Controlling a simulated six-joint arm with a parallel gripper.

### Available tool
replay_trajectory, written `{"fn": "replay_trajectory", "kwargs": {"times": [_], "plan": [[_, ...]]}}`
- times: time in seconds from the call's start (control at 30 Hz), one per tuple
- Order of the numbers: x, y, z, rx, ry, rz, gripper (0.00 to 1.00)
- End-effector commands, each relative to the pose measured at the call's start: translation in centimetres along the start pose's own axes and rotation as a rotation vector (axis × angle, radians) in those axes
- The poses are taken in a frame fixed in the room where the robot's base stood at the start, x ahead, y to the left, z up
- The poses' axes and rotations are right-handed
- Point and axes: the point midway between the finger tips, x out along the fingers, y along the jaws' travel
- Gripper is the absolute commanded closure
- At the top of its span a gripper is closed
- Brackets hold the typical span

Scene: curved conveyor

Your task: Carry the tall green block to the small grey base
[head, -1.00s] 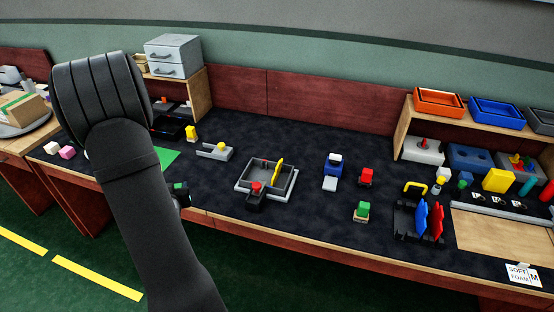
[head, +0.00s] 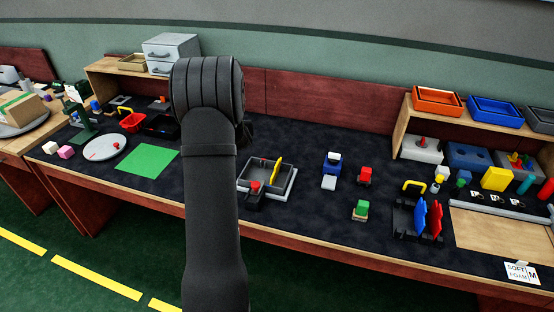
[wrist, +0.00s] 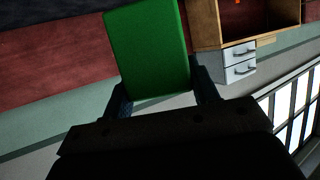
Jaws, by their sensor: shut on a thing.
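The tall green block (wrist: 148,50) fills the upper middle of the wrist view. My gripper (wrist: 157,80) is shut on it, with one dark finger on each side. The block extends out beyond the fingertips and looks clear of any surface. In the head view my arm hides the gripper and the held block. A small light grey piece (head: 328,183) lies on the dark mat in front of a blue block with a white top (head: 332,163). I cannot tell whether this piece is the small grey base.
A grey tray (head: 284,190) with a yellow upright part stands right of my arm. A small green-topped block (head: 361,208), a red block (head: 365,175) and a black rack (head: 410,222) stand farther right. A flat green sheet (head: 148,161) lies left.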

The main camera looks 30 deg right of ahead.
Motion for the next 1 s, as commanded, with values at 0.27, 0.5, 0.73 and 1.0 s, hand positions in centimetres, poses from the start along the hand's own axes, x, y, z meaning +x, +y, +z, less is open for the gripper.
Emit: {"fn": "replay_trajectory", "kwargs": {"times": [0.27, 0.5, 0.73, 1.0], "plan": [[2.3, 13.7, 1.7, 0.021, -0.001, 0.056, 0.74], [2.3, 22.0, 3.6, 0.037, 0.0, 0.091, 0.74], [2.7, 24.3, 5.5, 0.042, -0.003, 0.1, 0.74], [4.4, 24.3, 9.7, 0.042, -0.002, 0.1, 0.74]]}}
